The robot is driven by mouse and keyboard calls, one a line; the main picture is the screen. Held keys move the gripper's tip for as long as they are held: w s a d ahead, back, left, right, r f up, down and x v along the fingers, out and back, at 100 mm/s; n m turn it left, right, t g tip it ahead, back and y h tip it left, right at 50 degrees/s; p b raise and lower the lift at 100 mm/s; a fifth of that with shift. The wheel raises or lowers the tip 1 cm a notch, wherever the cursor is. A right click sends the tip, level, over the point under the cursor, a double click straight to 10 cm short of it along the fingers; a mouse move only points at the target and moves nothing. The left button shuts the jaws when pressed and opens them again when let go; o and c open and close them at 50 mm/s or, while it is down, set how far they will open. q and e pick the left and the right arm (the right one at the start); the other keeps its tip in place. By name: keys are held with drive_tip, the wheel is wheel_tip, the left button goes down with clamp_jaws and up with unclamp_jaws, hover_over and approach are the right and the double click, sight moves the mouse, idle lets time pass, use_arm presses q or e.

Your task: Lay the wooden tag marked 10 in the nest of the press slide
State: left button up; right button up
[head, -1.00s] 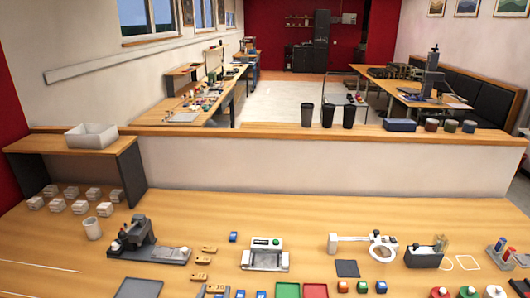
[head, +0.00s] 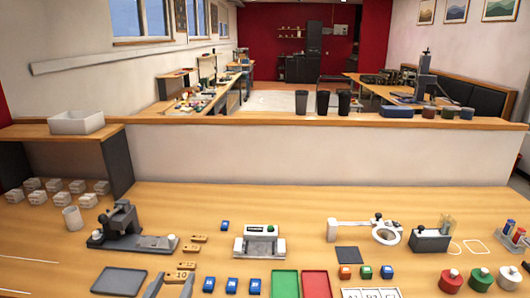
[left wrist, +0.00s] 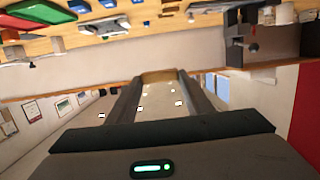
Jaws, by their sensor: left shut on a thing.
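The wooden tag marked 10 (head: 180,276) is between the fingers of my left gripper (head: 171,284), at the bottom of the head view. The gripper is shut on it. In the left wrist view a wooden piece (left wrist: 160,76) spans the fingertips. The dark press (head: 121,222) stands behind and to the left, with a grey base and slide (head: 140,243) reaching right. The nest is too small to make out clearly. The held tag is in front of the press, apart from it. My right gripper is not in view.
Other wooden tags (head: 198,238) lie right of the press. A dark grey tray (head: 119,282) lies left of my gripper. Blue blocks (head: 231,285) and a green tray (head: 285,283) are to the right. A light grey device (head: 259,242) stands right of the tags.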

sight(184, 273)
use_arm(q)
drive_tip(key=shift+s, duration=0.25)
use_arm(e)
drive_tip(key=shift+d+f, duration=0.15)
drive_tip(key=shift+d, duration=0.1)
use_arm(q)
drive_tip(key=shift+w, duration=0.1)
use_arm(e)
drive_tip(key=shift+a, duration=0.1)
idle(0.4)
